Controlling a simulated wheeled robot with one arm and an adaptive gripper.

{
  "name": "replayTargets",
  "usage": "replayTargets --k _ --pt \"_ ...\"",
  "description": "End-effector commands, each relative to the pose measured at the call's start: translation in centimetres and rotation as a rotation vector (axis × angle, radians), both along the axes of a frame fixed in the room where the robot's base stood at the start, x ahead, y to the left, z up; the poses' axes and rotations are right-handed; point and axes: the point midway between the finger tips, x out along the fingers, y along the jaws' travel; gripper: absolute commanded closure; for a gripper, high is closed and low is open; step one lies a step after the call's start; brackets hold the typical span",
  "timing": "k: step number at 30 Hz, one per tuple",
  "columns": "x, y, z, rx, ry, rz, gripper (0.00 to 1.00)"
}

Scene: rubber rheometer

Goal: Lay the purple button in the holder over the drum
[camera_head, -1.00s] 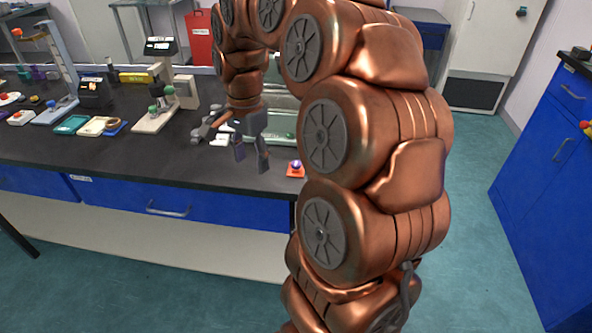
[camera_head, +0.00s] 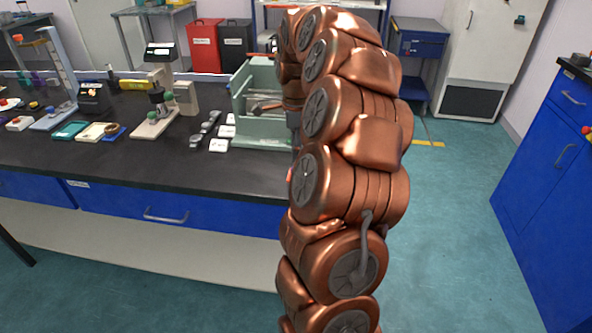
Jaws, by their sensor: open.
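My gripper (camera_head: 293,118) shows only as a strip of its grey upper part at the right end of the pale green machine. My arm links hide its fingers; it is open. Only a sliver of the orange-red pad (camera_head: 290,174) shows at the bench's front edge, beside my arm. The purple button is hidden behind my arm. The pale green machine (camera_head: 240,94) is an open-fronted frame with a copper-brown bar or drum inside. I cannot make out the holder clearly.
White tiles (camera_head: 219,145) and grey metal pieces (camera_head: 207,128) lie left of the machine. A beige stand (camera_head: 150,123), a cream tray (camera_head: 90,132) and a teal tray (camera_head: 70,130) stand farther left. The black bench top (camera_head: 170,170) is clear in front.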

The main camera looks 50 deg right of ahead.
Motion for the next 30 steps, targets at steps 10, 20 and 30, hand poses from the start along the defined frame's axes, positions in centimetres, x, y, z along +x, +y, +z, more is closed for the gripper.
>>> replayTargets --k 10,20,30 --pt "-0.7 0.5 -2.6 0.002 0.004 0.002 0.41" --pt "-0.7 0.5 -5.0 0.001 0.001 0.002 0.41" --pt "-0.6 0.5 -5.0 0.001 0.001 0.001 0.67"
